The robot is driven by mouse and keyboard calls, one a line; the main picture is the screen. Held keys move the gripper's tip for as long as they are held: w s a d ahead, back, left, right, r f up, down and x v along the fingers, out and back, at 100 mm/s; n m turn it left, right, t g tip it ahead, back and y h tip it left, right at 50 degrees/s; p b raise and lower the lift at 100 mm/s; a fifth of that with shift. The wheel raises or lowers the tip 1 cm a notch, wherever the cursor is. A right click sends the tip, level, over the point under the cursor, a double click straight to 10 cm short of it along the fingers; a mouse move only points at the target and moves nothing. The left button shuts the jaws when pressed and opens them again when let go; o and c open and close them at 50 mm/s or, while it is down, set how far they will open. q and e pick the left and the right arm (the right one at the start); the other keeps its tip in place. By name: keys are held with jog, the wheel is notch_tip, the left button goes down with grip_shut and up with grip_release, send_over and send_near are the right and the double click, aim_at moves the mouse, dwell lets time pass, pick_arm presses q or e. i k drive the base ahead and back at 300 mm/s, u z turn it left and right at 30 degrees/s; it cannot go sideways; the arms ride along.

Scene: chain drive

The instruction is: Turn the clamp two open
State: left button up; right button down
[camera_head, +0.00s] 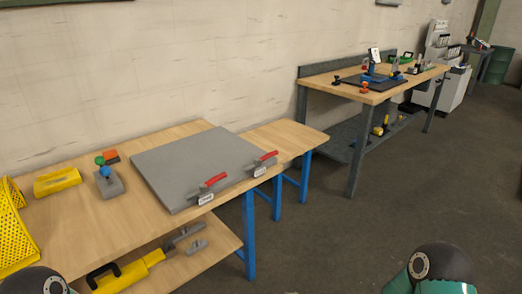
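Two toggle clamps with red handles sit along the front edge of a thick grey plate (185,155) on the wooden workbench. The left clamp (214,181) is near the plate's front corner, with a small white label below it. The right clamp (267,157) is farther along the same edge, also with a white label. The labels are too small to read, so I cannot tell which is clamp two. Both red handles lie low, slanting up to the right. Neither gripper is in view; only rounded parts of my arms show at the bottom corners.
Left of the plate are a grey block with coloured knobs (109,184), a yellow part (57,181) and a yellow perforated bin (15,240). A yellow tool (130,272) lies on the lower shelf. A second workbench (375,92) stands at the back right. The floor (330,235) in front is clear.

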aim_at(268, 156)
jog(key=u, duration=0.25)
jog(key=i, duration=1.3)
jog(key=u, duration=0.25)
